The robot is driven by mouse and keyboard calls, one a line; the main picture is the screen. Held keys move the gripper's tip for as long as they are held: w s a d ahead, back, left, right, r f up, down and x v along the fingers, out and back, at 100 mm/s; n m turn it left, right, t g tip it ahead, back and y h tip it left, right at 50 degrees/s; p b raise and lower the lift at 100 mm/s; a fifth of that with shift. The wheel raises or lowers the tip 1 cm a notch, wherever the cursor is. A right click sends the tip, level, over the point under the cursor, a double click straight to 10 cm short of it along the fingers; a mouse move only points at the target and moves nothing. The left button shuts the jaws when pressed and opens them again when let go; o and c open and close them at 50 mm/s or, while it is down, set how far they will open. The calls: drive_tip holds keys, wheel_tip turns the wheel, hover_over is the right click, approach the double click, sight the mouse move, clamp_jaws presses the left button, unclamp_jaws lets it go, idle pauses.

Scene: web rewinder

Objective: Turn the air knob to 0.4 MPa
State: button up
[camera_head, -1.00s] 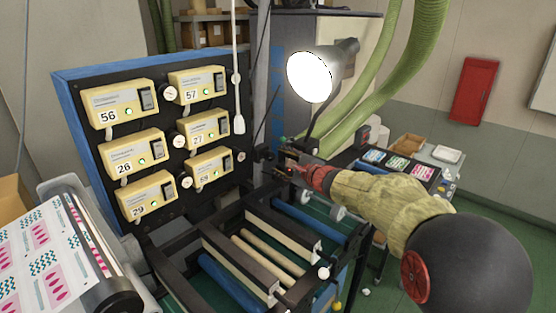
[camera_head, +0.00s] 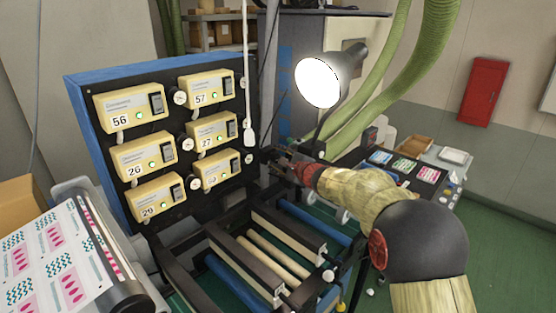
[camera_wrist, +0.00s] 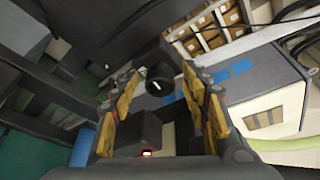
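A black round air knob (camera_wrist: 160,80) with a small white mark shows in the wrist view, between and beyond my fingertips. My gripper (camera_wrist: 160,90) is open, its yellow-padded fingers apart on either side of the knob. I cannot tell whether either finger touches it. A dark box with a small red-lit display (camera_wrist: 147,153) sits just below the knob in the wrist view. In the head view my gripper (camera_head: 279,163) is beside the right edge of the machine's panel, and it hides the knob and the display there.
A black panel (camera_head: 160,108) with several yellow numbered units stands to the left. A lit lamp (camera_head: 318,82) stands close above my gripper. Rollers (camera_head: 265,258) lie below. A control desk (camera_head: 407,172) and green hoses (camera_head: 385,90) are to the right.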

drive_tip(key=shift+c, duration=1.2)
drive_tip(key=c, duration=0.8)
drive_tip(key=shift+c, duration=0.2)
drive_tip(key=shift+p, duration=0.4)
drive_tip(key=shift+d+r+m+g+p, duration=0.1)
drive_tip(key=shift+r+m+g+p, duration=0.2)
drive_tip(key=shift+m+p, duration=0.6)
drive_tip(key=m+p, duration=0.1)
drive_tip(key=p, duration=0.2)
drive_tip(key=shift+w+g+y, duration=0.1)
drive_tip(key=shift+g+y, duration=0.2)
drive_tip(key=shift+g, duration=0.1)
drive_tip(key=shift+f+m+p, duration=0.2)
drive_tip(key=shift+m+p, duration=0.1)
drive_tip(key=shift+p, duration=0.15)
drive_tip(key=o, duration=1.2)
drive_tip(key=shift+c, duration=0.2)
